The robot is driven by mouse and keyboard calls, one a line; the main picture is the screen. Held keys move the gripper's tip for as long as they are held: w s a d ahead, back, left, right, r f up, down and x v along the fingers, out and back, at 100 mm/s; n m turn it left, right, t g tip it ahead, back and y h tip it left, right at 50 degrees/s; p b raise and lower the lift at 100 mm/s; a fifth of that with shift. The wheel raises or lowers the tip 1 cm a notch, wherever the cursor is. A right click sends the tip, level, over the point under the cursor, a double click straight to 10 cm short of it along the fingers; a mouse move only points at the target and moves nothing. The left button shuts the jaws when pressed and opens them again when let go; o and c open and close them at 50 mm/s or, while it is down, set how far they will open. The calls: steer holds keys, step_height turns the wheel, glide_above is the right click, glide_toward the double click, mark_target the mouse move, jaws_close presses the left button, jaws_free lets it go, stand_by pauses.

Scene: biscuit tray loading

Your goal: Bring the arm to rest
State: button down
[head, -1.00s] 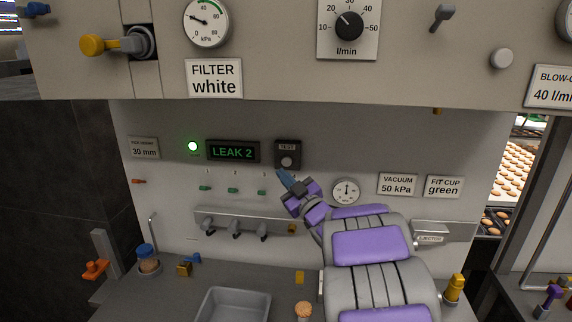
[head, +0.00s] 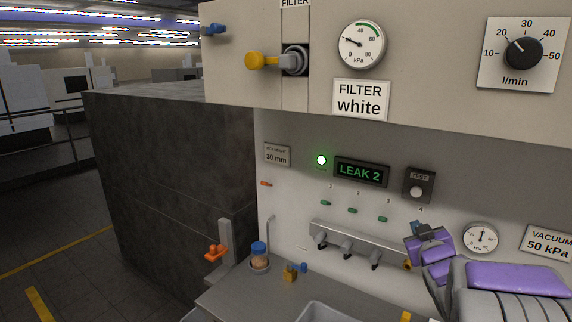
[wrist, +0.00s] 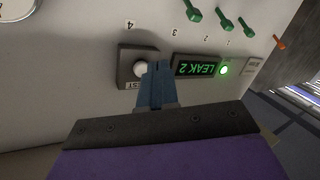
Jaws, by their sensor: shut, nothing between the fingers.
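My gripper (head: 416,228) is in front of the panel, just below the grey TEST button box (head: 419,186) in the head view. In the wrist view its blue fingers (wrist: 155,86) are together with nothing between them, and their tips overlap the edge of the TEST box (wrist: 139,68). I cannot tell whether they touch it. My purple and grey arm (head: 517,280) comes in from the lower right. The display (head: 361,172) reads LEAK 2, and a green lamp (head: 321,160) beside it is lit.
A rail with several black taps (head: 346,248) runs below the display. A blue-capped jar (head: 259,256), a yellow block (head: 290,273) and a grey tray (head: 322,312) are on the counter. An orange lever (head: 215,253) is at its left. Open floor lies at far left.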

steer(key=s+a+f+m+g+y, duration=0.1)
steer(key=s+a+f+g, duration=0.3)
steer(key=s, duration=1.1)
steer(key=s+a+f+m+g, duration=0.1)
steer(key=s+a+f+g, duration=0.4)
steer(key=s, duration=1)
steer(key=s+a+f+m+g+y, duration=0.1)
steer(key=s+a+f+g, duration=0.4)
steer(key=s+a+g, duration=0.4)
steer(key=s+a, duration=0.1)
steer(key=s, duration=0.4)
steer(key=shift+s+a+f+y+b, duration=0.15)
steer(key=shift+s+a+y+b, duration=0.15)
steer(key=shift+s+a, duration=0.1)
